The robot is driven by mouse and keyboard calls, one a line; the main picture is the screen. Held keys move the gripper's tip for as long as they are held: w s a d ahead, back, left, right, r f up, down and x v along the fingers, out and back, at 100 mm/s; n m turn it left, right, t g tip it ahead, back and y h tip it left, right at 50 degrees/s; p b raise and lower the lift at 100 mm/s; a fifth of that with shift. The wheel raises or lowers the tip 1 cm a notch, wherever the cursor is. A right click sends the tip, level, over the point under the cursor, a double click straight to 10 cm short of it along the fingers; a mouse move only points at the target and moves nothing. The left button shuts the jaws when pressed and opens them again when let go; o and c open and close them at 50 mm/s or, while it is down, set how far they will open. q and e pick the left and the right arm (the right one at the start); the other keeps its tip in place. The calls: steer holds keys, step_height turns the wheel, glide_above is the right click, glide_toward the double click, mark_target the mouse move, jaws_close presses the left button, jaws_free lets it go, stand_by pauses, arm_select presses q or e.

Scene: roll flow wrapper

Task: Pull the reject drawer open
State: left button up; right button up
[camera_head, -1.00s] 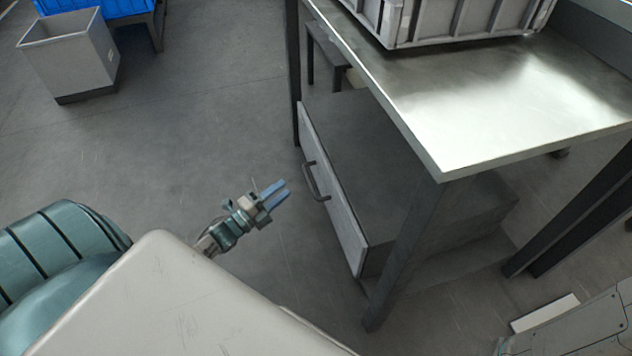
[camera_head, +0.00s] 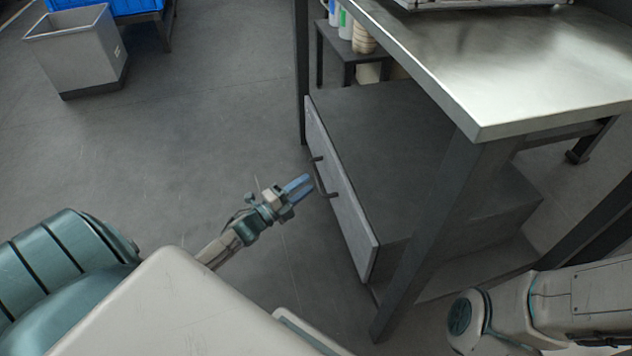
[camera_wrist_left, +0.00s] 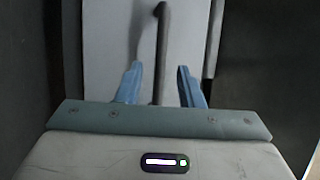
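The reject drawer (camera_head: 345,205) has a light grey front on a dark cabinet under the metal table. A dark bar handle (camera_head: 322,180) is on its front, and the front looks flush with the cabinet. My left gripper (camera_head: 301,186) is open, its blue fingertips just left of the handle. In the left wrist view, the handle (camera_wrist_left: 162,50) runs upright between the two spread fingers (camera_wrist_left: 158,85), with the pale drawer front (camera_wrist_left: 105,40) behind. Contact between fingers and handle cannot be made out. My right gripper is out of view.
The metal table (camera_head: 510,70) overhangs the cabinet (camera_head: 390,140), with a dark leg (camera_head: 428,240) near the drawer's right end. A grey bin (camera_head: 78,50) stands far left. The floor (camera_head: 210,120) left of the drawer is clear. My right arm shows at lower right.

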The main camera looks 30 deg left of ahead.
mark_target(316, 175)
arm_select(q)
steer(key=b+x, duration=0.1)
steer(key=x, duration=0.4)
jaws_close()
